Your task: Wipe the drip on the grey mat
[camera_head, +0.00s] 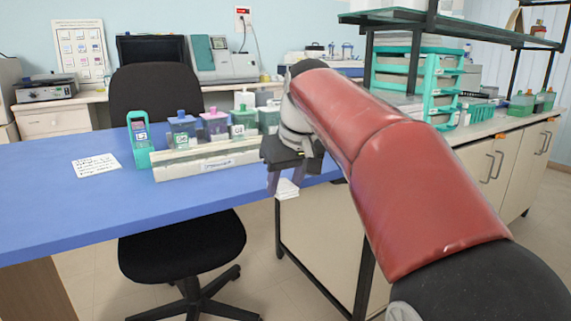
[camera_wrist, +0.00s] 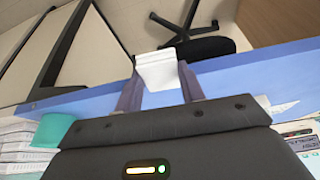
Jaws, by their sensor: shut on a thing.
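My gripper (camera_head: 282,180) is shut on a small white folded wipe (camera_head: 288,189), held near the right end of the blue bench, at or just beyond its front edge. In the wrist view my gripper (camera_wrist: 159,72) has the white wipe (camera_wrist: 157,69) between its two fingertips, with the floor and a black chair base behind it. I cannot make out the grey mat or the drip in either view; my arm covers part of the bench's right side.
The blue bench (camera_head: 60,200) holds a cream tray (camera_head: 205,166) with several staining jars, a teal handheld device (camera_head: 139,140) and a written card (camera_head: 96,166). A black chair (camera_head: 180,245) stands at the front. A shelf unit (camera_head: 415,75) is at right. The bench's left is clear.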

